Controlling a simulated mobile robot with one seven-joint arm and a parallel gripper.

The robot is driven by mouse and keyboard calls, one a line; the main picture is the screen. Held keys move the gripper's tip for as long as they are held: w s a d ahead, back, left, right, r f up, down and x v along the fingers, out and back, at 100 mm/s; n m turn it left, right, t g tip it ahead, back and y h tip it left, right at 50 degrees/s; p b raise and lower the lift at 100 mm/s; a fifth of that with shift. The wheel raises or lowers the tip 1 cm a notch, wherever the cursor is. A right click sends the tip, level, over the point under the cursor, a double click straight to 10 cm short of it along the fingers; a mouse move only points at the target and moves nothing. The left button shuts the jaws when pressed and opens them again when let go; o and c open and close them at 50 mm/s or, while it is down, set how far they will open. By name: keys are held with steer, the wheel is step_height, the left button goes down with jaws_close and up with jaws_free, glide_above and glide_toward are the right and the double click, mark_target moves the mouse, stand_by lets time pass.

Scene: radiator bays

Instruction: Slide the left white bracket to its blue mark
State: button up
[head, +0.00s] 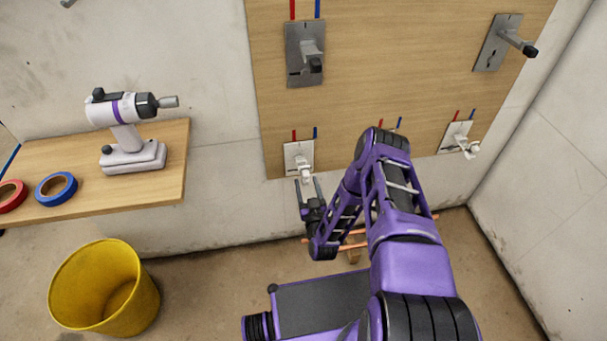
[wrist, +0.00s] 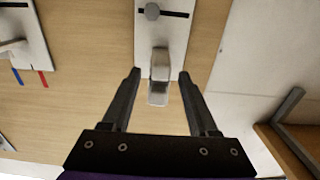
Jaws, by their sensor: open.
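The left white bracket (head: 294,153) is a pale plate with a projecting hook, low on the wooden panel. A red mark (head: 294,135) stands above its middle-left part and a blue mark (head: 315,132) near its right edge. In the wrist view its plate (wrist: 174,38) has a dark slot with a round grey screw head left of the slot's middle. My gripper (head: 309,186) is open, just below the bracket. In the wrist view, the bracket's hook (wrist: 158,82) appears between the fingertips (wrist: 158,74); contact cannot be told. This bracket's marks are outside the wrist view.
Another white bracket (head: 455,138) is at right; a middle one, hidden behind my arm in the head view, shows in the wrist view (wrist: 33,52). Grey brackets (head: 305,72) (head: 493,48) sit higher. A shelf (head: 168,180) and yellow bucket (head: 105,287) are left.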

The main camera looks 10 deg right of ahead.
steer(key=shift+w+b, duration=0.3)
steer(key=shift+w, duration=2.5)
jaws_close()
